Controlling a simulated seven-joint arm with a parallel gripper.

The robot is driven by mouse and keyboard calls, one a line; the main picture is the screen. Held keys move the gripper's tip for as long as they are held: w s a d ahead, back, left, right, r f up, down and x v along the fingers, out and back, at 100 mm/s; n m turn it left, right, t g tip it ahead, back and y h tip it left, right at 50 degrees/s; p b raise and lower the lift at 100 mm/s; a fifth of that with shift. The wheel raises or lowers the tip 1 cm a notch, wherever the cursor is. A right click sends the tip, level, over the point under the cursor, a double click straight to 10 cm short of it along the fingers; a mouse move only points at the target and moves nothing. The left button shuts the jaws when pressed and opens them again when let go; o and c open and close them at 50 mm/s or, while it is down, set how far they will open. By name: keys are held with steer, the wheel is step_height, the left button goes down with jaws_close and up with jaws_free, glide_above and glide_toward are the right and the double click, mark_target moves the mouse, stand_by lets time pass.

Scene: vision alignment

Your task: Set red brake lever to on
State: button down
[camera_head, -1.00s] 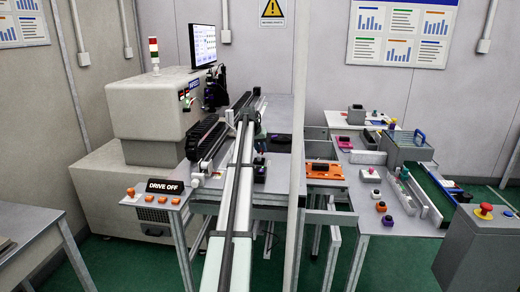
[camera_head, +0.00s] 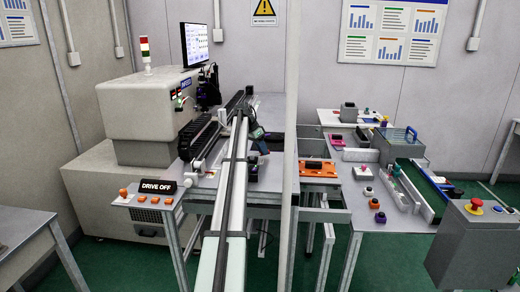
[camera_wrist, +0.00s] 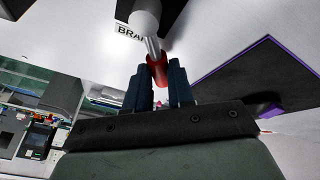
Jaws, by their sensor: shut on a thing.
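In the wrist view, the red brake lever (camera_wrist: 157,70) has a red grip on a metal rod that ends in a pale ball (camera_wrist: 144,22). A partly covered label beginning "BRA" (camera_wrist: 131,32) is on the pale surface beside it. My gripper (camera_wrist: 160,80) is shut on the red part of the lever, with one dark finger on each side. In the head view, my gripper (camera_head: 259,140) is small, beside the long rail at the middle bench. I cannot make out the lever there.
A "DRIVE OFF" sign (camera_head: 158,187) stands on the left bench above orange buttons. An orange fixture (camera_head: 318,168) and several small parts lie on the right bench. A thin post (camera_head: 290,150) stands between. In the wrist view, a dark purple-edged panel (camera_wrist: 262,75) is at right.

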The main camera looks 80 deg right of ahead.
steer(key=m, duration=0.1)
steer(key=s+a+m+y, duration=0.1)
steer(key=m, duration=0.1)
steer(key=shift+a+m, duration=0.25)
steer(key=shift+m, duration=0.05)
steer(key=shift+s+a+m+y, duration=0.1)
steer(key=shift+a+m+y, duration=0.35)
steer(key=shift+m, duration=0.35)
steer(key=shift+a+m+y, duration=0.3)
steer(key=shift+m+y, duration=0.15)
steer(key=shift+m, duration=0.35)
steer(key=shift+t, duration=0.3)
steer(key=c, duration=1)
jaws_free()
steer(key=shift+o, duration=0.2)
steer(key=shift+w+d+r, duration=0.1)
steer(key=shift+w+r, duration=0.1)
steer(key=shift+r, duration=0.2)
steer(key=w+d, duration=0.1)
steer(key=w, duration=0.2)
steer(key=w+d, duration=0.2)
steer(key=w, duration=0.2)
steer(key=w+d, duration=0.2)
steer(key=w, duration=0.2)
steer(key=shift+d+r, duration=0.15)
